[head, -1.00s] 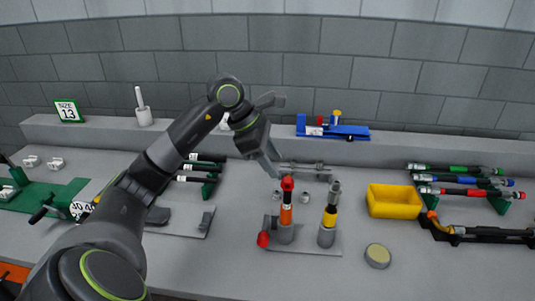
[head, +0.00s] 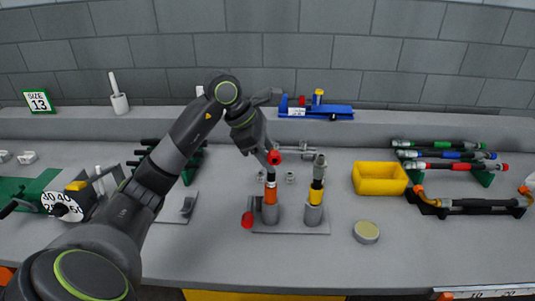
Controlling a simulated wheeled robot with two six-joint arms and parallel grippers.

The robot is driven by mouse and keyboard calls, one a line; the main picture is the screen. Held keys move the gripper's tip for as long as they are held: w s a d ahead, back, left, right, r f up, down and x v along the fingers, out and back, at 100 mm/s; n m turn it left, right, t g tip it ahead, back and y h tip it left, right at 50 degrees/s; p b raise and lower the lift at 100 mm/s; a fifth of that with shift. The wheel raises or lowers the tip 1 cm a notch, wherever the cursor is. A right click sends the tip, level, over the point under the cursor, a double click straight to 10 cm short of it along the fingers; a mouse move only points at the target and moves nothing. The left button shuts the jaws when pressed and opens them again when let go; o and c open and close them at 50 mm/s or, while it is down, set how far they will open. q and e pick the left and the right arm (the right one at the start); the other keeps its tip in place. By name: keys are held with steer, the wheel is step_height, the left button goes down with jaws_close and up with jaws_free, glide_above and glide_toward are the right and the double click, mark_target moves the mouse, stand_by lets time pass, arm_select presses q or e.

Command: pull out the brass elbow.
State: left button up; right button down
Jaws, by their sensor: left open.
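A curved brass-coloured elbow (head: 419,190) shows at the left end of a black hose in a dark tray (head: 445,211) on the right of the bench. My left gripper (head: 271,156) is open, well to the left of that elbow. Its fingertips are at the red top (head: 276,158) of an upright orange-and-black tool (head: 270,195); I cannot tell whether they touch it. A yellow-and-black tool (head: 316,193) with a grey top stands beside it. Both stand in grey sockets on a plate (head: 290,228). My right gripper is not in view.
A yellow bin (head: 379,180) stands between the tools and the dark tray. A round tin (head: 366,232) sits in front of it. Hoses with coloured ends (head: 450,155) lie on a rack at the back right. A blue device (head: 316,112) stands on the back ledge.

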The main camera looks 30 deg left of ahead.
arm_select(q)
jaws_close()
steer(key=shift+s+d+r+p, duration=0.15)
steer(key=shift+r+p, duration=0.55)
steer(key=shift+r, duration=0.6)
steer(key=shift+s+r+p, duration=0.1)
steer(key=shift+r+p, duration=0.55)
steer(key=shift+r, duration=0.6)
